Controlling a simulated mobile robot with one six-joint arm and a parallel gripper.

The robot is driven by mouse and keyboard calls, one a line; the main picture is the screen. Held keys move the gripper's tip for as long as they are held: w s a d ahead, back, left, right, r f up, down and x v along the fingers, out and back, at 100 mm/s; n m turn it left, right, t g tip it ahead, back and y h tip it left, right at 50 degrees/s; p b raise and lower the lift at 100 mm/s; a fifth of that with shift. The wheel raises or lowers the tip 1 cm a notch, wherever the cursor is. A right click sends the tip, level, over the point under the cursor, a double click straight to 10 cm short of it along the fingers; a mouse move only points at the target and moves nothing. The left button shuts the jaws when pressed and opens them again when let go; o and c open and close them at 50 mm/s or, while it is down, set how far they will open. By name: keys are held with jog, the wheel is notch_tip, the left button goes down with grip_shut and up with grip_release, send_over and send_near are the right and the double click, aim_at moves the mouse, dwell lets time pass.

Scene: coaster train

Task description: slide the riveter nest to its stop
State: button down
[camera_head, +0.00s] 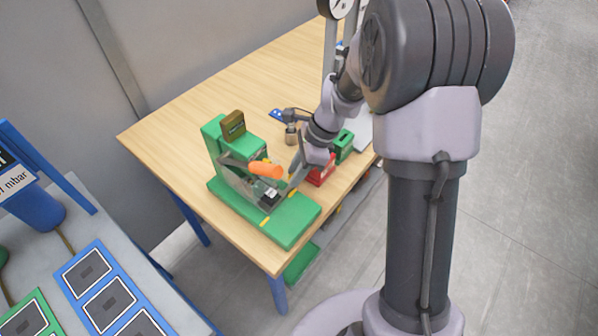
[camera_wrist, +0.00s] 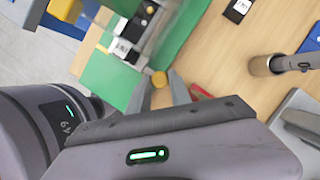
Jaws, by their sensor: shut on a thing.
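The green riveter (camera_head: 292,222) stands on the wooden table, with an upright column at its back left and an orange handle (camera_head: 266,170) in front. The nest (camera_head: 268,196), a small dark block with pale parts, sits low over the green base. In the wrist view dark and white parts of it show (camera_wrist: 122,48) beside the green surface. My gripper (camera_wrist: 160,92) is shut on a small yellow-topped knob (camera_wrist: 159,78) at the nest's side. In the head view my gripper (camera_head: 293,178) is right of the orange handle; the contact is too small to see clearly there.
A red block (camera_head: 320,173) and a green box (camera_head: 343,146) stand close to my wrist on the right. A small metal-and-wood tool (camera_head: 291,134) lies behind. The table (camera_head: 180,118) is clear at the back left. A side bench with blue-framed trays (camera_head: 108,300) is at lower left.

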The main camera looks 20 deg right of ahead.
jog(key=c, duration=1.2)
grip_release()
jog(key=shift+w+a, duration=0.2)
jog(key=shift+w, duration=0.05)
jog(key=shift+d+r, duration=0.1)
jog(key=p+v, duration=0.6)
jog(key=v, duration=1.1)
jog(key=shift+r, duration=0.2)
